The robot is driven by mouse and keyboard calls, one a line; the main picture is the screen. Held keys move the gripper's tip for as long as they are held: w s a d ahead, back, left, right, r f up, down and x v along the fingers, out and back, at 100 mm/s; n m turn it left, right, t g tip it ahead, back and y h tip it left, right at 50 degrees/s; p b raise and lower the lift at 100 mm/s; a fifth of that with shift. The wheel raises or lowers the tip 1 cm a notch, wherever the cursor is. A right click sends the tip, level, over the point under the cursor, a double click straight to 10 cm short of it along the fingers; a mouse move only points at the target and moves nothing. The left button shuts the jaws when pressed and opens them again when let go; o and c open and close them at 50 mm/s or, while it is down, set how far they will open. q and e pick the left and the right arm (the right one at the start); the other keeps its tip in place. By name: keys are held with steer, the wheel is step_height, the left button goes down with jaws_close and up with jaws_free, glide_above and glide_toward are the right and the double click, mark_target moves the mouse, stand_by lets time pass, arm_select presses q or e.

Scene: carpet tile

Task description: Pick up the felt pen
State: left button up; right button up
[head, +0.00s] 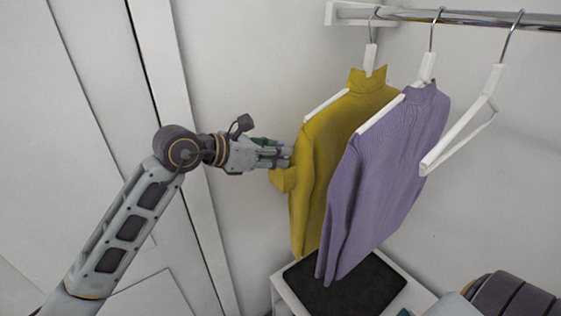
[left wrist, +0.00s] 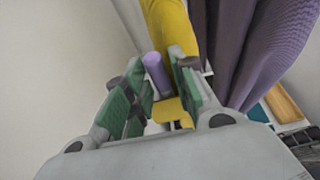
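A short lavender cylinder (left wrist: 156,74) shows between or just beyond the fingertips. I cannot tell for sure whether it is the felt pen, or whether the fingers touch it. A yellow piece (left wrist: 171,112) lies below it, and a yellow flap (head: 283,180) shows under the fingers in the head view. No other pen is seen. My right gripper is not clearly seen.
The yellow sweater and a purple sweater (head: 385,165) hang on white hangers from a metal rail (head: 470,17). An empty white hanger (head: 465,130) hangs at the right. A white stand (head: 288,293) with a dark top is below. A white wall lies behind.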

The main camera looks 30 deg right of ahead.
arm_select(q)
steer(key=shift+c, duration=0.4)
jaws_close()
steer(key=shift+r, duration=0.1)
step_height(320, 180, up, 10)
steer(key=b, duration=0.2)
stand_by(0.9)
stand_by(0.5)
